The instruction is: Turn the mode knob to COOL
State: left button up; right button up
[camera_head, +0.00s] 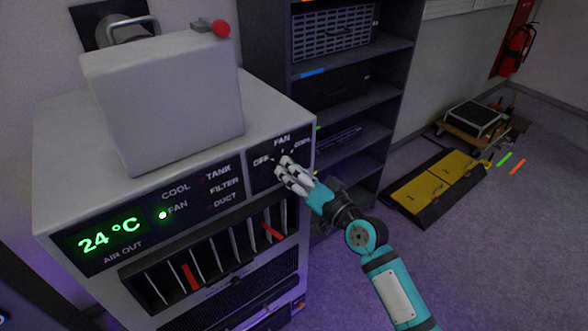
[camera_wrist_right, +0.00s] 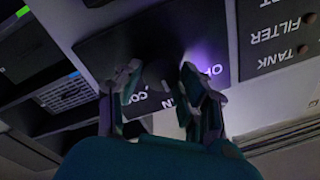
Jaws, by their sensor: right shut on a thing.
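The portable cooling unit (camera_head: 60,160) stands at the left with a dark control panel along its front top edge. Its mode knob (camera_wrist_right: 157,72) is a dark round shape between my fingers in the wrist view. The labels OFF, FAN and COOL (camera_head: 302,143) surround the knob; my fingers hide most of it in the head view, so I cannot read its pointer. My right gripper (camera_head: 285,168) is shut on the knob, with a finger on each side; it also shows in the wrist view (camera_wrist_right: 158,82). My left gripper is not in view.
The display (camera_head: 110,235) reads 24 °C. A grey box (camera_head: 170,100) with a red knob sits on top of the unit. Louvres with red strips lie below the panel. A dark shelf rack (camera_head: 350,95) stands close behind. Yellow ramps (camera_head: 435,185) lie on open floor.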

jog(key=m+p, duration=0.1)
jog(key=m, duration=0.4)
jog(key=m+t+h+p, duration=0.1)
jog(key=m+p, duration=0.1)
jog(key=m, duration=0.3)
jog(key=shift+f+m, duration=0.15)
jog(key=shift+m, duration=0.25)
jog(key=o, duration=1.2)
jog(key=v, duration=1.2)
